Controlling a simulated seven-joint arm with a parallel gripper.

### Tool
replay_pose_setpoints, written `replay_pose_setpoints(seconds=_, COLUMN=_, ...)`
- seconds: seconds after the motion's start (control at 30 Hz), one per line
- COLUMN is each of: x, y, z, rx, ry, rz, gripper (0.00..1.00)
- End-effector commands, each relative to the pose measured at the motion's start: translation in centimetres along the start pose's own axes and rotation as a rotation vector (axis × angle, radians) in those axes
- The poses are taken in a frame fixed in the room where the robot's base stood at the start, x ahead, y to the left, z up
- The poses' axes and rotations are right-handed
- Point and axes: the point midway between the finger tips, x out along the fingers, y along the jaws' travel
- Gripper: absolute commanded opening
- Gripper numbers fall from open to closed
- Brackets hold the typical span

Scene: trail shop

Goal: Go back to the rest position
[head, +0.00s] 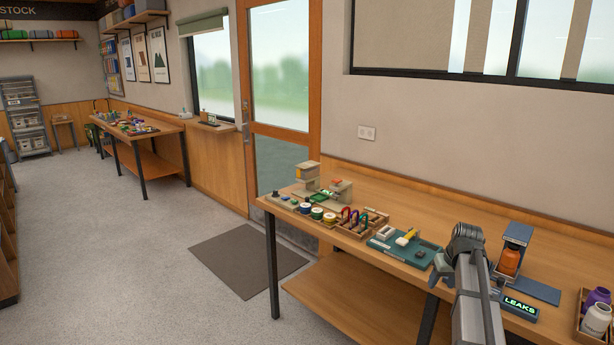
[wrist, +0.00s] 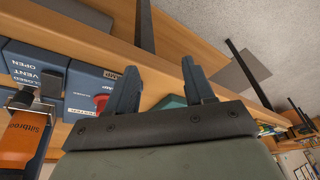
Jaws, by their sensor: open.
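My gripper (wrist: 160,70) shows in the wrist view with its two dark fingers apart and nothing between them. It hangs near the wooden bench, beside a blue test station (wrist: 85,88) with a red knob and panels marked OPEN, VENT and CLOSED. An orange bottle (wrist: 22,135) sits in the station at the left edge. In the head view my arm rises over the front of the bench (head: 390,205); I cannot make out the fingers there. The blue station (head: 517,235) with the orange bottle (head: 509,263) stands to its right.
A lit LEAKS sign (head: 520,305) is near the front edge. A crate (head: 592,328) with purple and white bottles stands at far right. A green tray (head: 400,252) and a wooden rack (head: 360,226) lie left of my arm.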

Motion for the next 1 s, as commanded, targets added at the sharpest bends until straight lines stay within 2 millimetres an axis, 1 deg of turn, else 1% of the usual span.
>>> replay_pose_setpoints(seconds=0.03, x=2.0, y=-2.0, z=1.7, rx=-0.002, ry=-0.021, rz=-0.005, gripper=0.53)
replay_pose_setpoints(seconds=0.1, x=4.3, y=-4.1, z=3.3, rx=0.0, ry=-0.043, rz=-0.007, gripper=0.53)
replay_pose_setpoints(seconds=0.17, x=6.2, y=-5.9, z=4.8, rx=0.002, ry=-0.063, rz=-0.01, gripper=0.53)
replay_pose_setpoints(seconds=0.2, x=7.4, y=-7.1, z=5.8, rx=0.004, ry=-0.076, rz=-0.01, gripper=0.53)
replay_pose_setpoints(seconds=0.37, x=11.7, y=-11.6, z=10.3, rx=0.005, ry=-0.126, rz=-0.009, gripper=0.53)
replay_pose_setpoints(seconds=0.5, x=14.8, y=-15.2, z=14.6, rx=0.001, ry=-0.171, rz=-0.002, gripper=0.53)
replay_pose_setpoints(seconds=0.57, x=16.0, y=-16.7, z=16.5, rx=0.0, ry=-0.189, rz=0.001, gripper=0.53)
replay_pose_setpoints(seconds=0.6, x=16.7, y=-17.6, z=17.9, rx=-0.001, ry=-0.202, rz=0.003, gripper=0.53)
replay_pose_setpoints(seconds=0.7, x=18.3, y=-19.7, z=21.1, rx=-0.005, ry=-0.229, rz=0.012, gripper=0.53)
replay_pose_setpoints(seconds=0.8, x=19.5, y=-21.4, z=24.0, rx=-0.009, ry=-0.254, rz=0.021, gripper=0.53)
replay_pose_setpoints(seconds=0.93, x=20.7, y=-23.2, z=27.7, rx=-0.017, ry=-0.284, rz=0.033, gripper=0.53)
replay_pose_setpoints(seconds=1.0, x=21.4, y=-23.8, z=29.3, rx=-0.017, ry=-0.3, rz=0.039, gripper=0.53)
